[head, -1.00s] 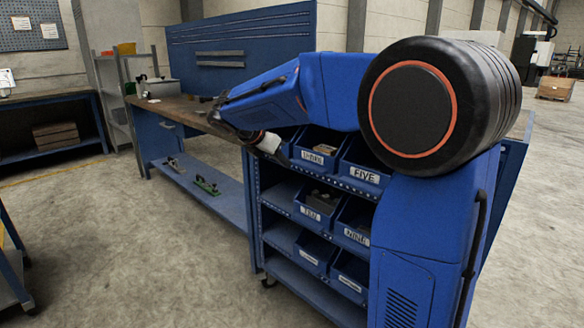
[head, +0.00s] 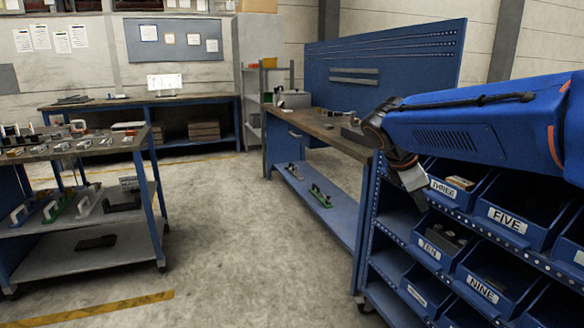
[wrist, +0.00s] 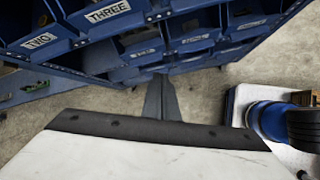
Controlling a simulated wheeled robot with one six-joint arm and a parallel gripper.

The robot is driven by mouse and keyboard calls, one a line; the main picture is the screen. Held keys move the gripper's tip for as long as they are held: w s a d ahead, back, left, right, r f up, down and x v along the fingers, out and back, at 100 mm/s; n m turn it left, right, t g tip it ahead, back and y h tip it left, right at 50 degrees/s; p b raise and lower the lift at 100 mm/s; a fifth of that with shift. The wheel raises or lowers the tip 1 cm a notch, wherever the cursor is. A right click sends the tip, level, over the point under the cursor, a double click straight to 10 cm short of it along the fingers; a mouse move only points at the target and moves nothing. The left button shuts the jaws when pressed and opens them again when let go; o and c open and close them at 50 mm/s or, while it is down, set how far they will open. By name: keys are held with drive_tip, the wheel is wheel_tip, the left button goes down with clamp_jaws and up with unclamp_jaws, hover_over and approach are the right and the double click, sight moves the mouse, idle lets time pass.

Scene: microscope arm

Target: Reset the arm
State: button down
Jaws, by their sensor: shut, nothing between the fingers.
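My blue arm (head: 470,130) reaches in from the right in the head view, in front of the bin rack. My gripper (wrist: 160,97) shows in the wrist view as dark fingers that are shut together and empty. In the head view its pale end (head: 414,180) hangs down beside the bin labelled THREE (head: 440,188). I cannot tell from the head view how near it is to the rack. In the wrist view, bins TWO (wrist: 42,40) and THREE (wrist: 108,12) are beyond the fingers.
The blue rack holds several labelled bins, including FIVE (head: 508,220) and NINE (head: 483,290). Behind it stands a workbench (head: 335,133) with a pegboard (head: 385,65). A shelved cart (head: 85,275) with several tools stands at the left. Open concrete floor (head: 240,230) lies between.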

drive_tip(key=s+a+f+m+y, duration=0.1)
drive_tip(key=s+f+m+y, duration=0.1)
drive_tip(key=s+f+m, duration=0.3)
drive_tip(key=s+a+f+m+t+y, duration=0.1)
drive_tip(key=s+f+m, duration=0.4)
drive_tip(key=s, duration=0.7)
drive_tip(key=s+a+f+m+y, duration=0.2)
drive_tip(key=s+f+m+y, duration=0.1)
drive_tip(key=s+f+m, duration=0.2)
drive_tip(key=s+m, duration=0.2)
drive_tip(key=s, duration=0.2)
drive_tip(key=shift+s+a+t, duration=0.15)
drive_tip(key=shift+a+t, duration=0.05)
drive_tip(key=shift+t, duration=0.2)
